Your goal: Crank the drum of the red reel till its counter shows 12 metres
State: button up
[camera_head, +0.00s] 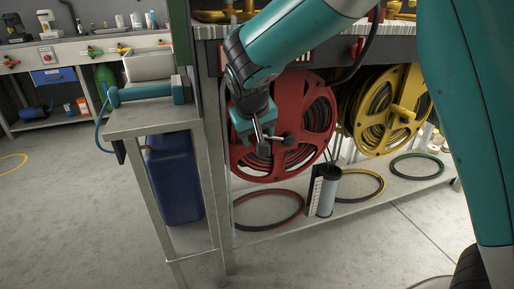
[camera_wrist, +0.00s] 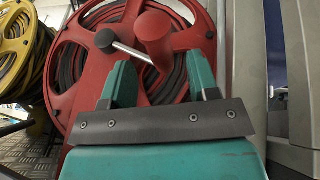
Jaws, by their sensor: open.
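The red reel (camera_head: 306,112) stands under the bench, its round face towards me, with dark hose wound behind its spokes. My gripper (camera_head: 262,146) is open in front of the left part of its face. In the wrist view, the red reel (camera_wrist: 82,98) fills the space beyond my gripper (camera_wrist: 163,78). A metal crank rod (camera_wrist: 130,50) runs from a dark round knob (camera_wrist: 105,40) to a thick red cylinder (camera_wrist: 153,33). The cylinder lies ahead, in line with the gap between my fingers; I cannot tell whether they touch it. No counter reading is legible.
A yellow reel (camera_head: 387,112) stands to the right of the red one. Hose coils and a pale cylinder (camera_head: 327,191) lie or stand on the low shelf. A metal stand (camera_head: 155,120) with a blue container (camera_head: 174,178) is close on the left. Floor in front is clear.

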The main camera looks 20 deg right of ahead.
aim_at(257, 140)
jog(key=shift+b+x, duration=0.35)
jog(key=shift+x, duration=1.2)
jog(key=shift+c, duration=0.3)
grip_shut()
